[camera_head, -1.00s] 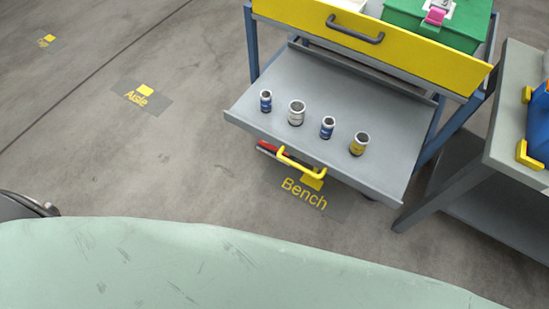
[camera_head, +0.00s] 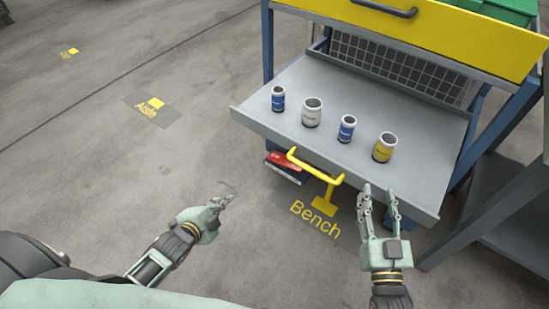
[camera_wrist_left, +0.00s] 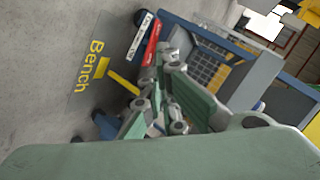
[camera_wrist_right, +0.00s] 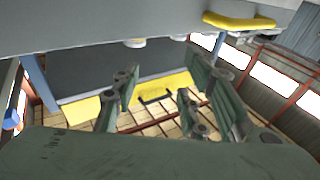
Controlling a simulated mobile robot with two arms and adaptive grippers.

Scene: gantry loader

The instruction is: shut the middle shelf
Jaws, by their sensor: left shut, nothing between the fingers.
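The middle shelf (camera_head: 290,110) is a grey tray pulled out of the cart, with a yellow handle (camera_head: 316,168) on its front edge. My right gripper (camera_head: 379,190) is open and empty near the shelf's right front edge, right of the handle. I cannot tell whether it touches the edge. The handle also shows in the right wrist view (camera_wrist_right: 240,21).
A yellow front panel with a dark handle (camera_head: 384,8) is above the shelf. Red and dark items (camera_head: 287,164) sit below it. A grey table frame (camera_head: 482,218) stands close on the right. The floor to the left is clear.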

